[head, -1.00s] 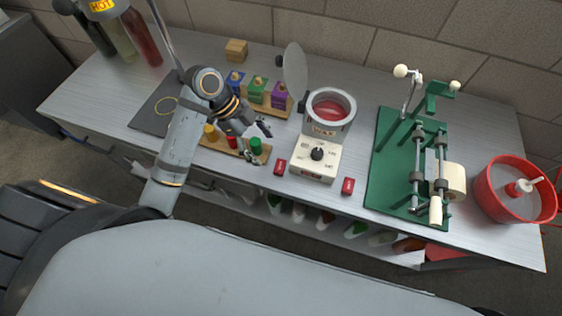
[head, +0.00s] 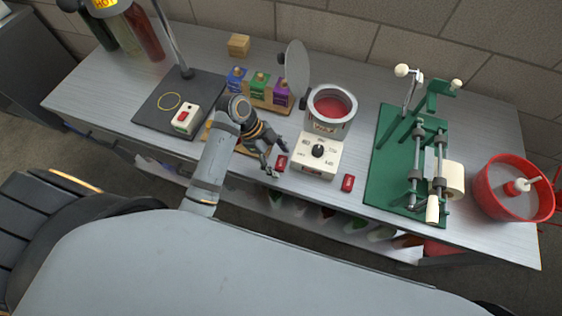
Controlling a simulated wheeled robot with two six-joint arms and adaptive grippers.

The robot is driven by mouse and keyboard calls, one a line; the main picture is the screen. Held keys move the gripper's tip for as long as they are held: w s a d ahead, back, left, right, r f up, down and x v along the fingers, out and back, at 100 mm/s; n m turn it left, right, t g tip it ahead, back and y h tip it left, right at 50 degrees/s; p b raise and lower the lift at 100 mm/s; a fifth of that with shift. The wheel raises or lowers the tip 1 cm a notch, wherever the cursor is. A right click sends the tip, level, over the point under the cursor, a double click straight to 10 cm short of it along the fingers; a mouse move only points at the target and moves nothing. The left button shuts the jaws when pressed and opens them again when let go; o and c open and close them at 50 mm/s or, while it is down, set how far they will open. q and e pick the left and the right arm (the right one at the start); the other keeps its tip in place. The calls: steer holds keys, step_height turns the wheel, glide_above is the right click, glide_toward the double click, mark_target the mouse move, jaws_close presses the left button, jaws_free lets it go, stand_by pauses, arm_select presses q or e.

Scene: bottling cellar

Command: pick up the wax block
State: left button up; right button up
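Two small red blocks with pale marks lie on the bench; they look like wax blocks. The left red block (head: 281,163) lies left of the control box, and the other red block (head: 348,183) lies to its right. The wax pot (head: 331,110) holds red wax behind the control box (head: 318,156). My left gripper (head: 275,161) is open, its fingers spread beside the left red block, over the bench's front edge. I cannot tell if they touch it. Nothing shows between the fingers. My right gripper is not in view.
A green metal machine (head: 397,160) and a red tub (head: 512,188) stand to the right. Colored stamps sit in a wooden rack (head: 268,103) behind my arm. A lamp base with a switch box (head: 185,119) is at left. A tan block (head: 239,45) lies at the back.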

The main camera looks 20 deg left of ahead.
arm_select(q)
steer(key=c, duration=0.9)
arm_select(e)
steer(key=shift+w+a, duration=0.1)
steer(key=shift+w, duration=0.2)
arm_select(q)
steer(key=shift+r, duration=0.1)
steer(key=shift+w+r, duration=0.1)
steer(key=shift+r, duration=0.15)
step_height(320, 180, up, 2)
steer(key=shift+r+b, duration=0.1)
steer(key=shift+b, duration=0.5)
steer(key=s+a+r+p, duration=0.8)
steer(key=s+r+p, duration=0.1)
steer(key=s+r, duration=0.1)
steer(key=shift+s, duration=0.7)
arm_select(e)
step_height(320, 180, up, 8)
